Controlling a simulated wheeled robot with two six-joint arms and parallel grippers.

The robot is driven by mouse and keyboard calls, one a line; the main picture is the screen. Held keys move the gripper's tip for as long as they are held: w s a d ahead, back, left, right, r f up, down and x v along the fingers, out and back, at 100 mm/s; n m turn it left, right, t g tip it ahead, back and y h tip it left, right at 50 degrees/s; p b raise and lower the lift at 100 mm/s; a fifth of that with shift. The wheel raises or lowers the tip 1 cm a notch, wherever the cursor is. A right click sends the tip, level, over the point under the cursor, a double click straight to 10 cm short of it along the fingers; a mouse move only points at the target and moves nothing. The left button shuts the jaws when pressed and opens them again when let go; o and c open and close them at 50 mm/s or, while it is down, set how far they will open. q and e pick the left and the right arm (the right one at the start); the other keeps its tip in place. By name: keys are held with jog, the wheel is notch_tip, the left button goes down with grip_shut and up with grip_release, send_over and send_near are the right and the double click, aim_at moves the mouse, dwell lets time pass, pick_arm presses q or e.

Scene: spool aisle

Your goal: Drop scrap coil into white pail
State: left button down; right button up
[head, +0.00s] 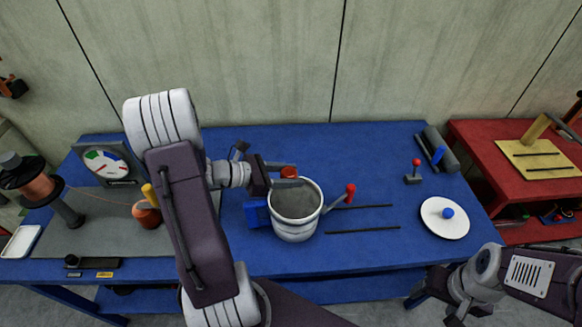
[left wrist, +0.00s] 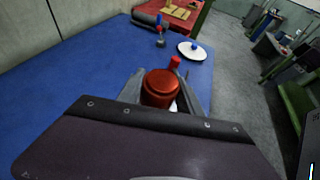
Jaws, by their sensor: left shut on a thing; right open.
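The scrap coil (head: 289,172), a small copper-red cylinder, is between the fingers of my left gripper (head: 287,178). In the left wrist view the coil (left wrist: 160,86) shows clearly, with a grey finger on either side. My left gripper is shut on it at the back left rim of the white pail (head: 294,230). The pail stands upright on the blue table, and its visible inside is grey. The gap between coil and pail is hard to judge. My right gripper (head: 457,307) is open and low at the lower right, in front of the table.
A red-knobbed lever (head: 350,191) sticks out right of the pail, with a blue block (head: 257,213) at its left. Two dark rods lie to the right. A white disc (head: 444,218) with a blue knob is further right. A dial gauge (head: 107,165) and copper spool (head: 38,187) stand left.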

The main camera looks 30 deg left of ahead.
pick_arm(q)
jog(key=shift+d+f, duration=0.1)
jog(key=shift+d, duration=0.25)
jog(key=shift+d+f+b, duration=0.15)
jog(key=shift+f+b, duration=0.15)
jog(key=shift+b, duration=0.25)
notch_tip(320, 180, down, 5)
jog(key=b, duration=0.4)
jog(key=shift+b, duration=0.35)
pick_arm(e)
jog(key=f, duration=0.5)
jog(key=shift+d+f, duration=0.3)
jog(key=shift+f, duration=0.1)
pick_arm(q)
jog(key=c, duration=0.7)
grip_release()
jog(key=shift+a, duration=0.2)
